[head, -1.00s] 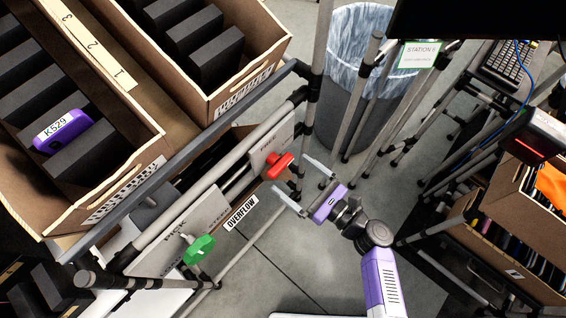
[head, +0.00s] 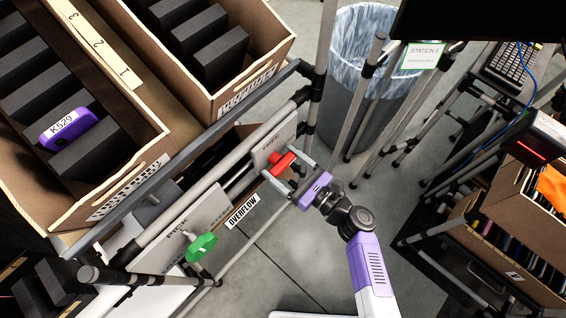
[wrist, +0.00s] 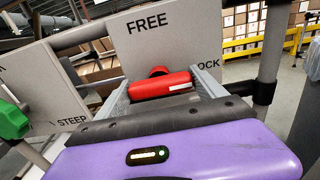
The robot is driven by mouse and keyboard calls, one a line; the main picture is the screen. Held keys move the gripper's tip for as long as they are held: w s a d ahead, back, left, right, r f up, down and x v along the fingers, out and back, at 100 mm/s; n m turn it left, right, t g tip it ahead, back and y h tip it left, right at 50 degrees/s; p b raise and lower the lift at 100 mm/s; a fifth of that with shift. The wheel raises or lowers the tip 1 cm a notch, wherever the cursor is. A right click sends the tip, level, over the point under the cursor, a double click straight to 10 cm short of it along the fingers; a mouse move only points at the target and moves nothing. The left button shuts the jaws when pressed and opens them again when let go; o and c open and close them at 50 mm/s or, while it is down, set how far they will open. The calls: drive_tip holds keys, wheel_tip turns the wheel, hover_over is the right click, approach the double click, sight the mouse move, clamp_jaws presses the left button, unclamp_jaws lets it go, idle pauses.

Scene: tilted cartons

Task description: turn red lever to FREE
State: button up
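The red lever (head: 282,163) is mounted on a pale plate (wrist: 150,45) on the rack's side rail. In the wrist view, the red lever (wrist: 160,86) lies roughly level, with a white mark near its right end. FREE is printed above it and a partly hidden word ending in OCK is to its right. My gripper (head: 287,170) is open, with its fingers on either side of the lever. In the wrist view, my gripper (wrist: 162,84) has one finger near each end of the lever; whether either touches cannot be told.
A green lever (head: 201,247) sits on another plate lower left on the same rail; it also shows in the wrist view (wrist: 12,121). Open cartons with black items (head: 215,45) rest tilted above the rail. Rack posts and a lined bin (head: 355,95) stand beyond.

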drive_tip(key=shift+f+n+b, duration=0.15)
drive_tip(key=shift+n+b, duration=0.15)
drive_tip(key=shift+b, duration=0.05)
drive_tip(key=n+b, duration=0.2)
drive_tip(key=shift+f+n+b, duration=0.1)
drive_tip(key=shift+n+b, duration=0.2)
drive_tip(key=shift+b, duration=0.1)
drive_tip(key=n+b, duration=1)
drive_tip(key=b, duration=0.1)
drive_tip(key=shift+n, duration=0.4)
drive_tip(key=n+b, duration=0.3)
drive_tip(key=shift+n+b, duration=0.4)
drive_tip(key=o, duration=1.3)
drive_tip(key=shift+r, duration=0.2)
drive_tip(key=v, duration=0.8)
drive_tip(key=shift+b, duration=0.3)
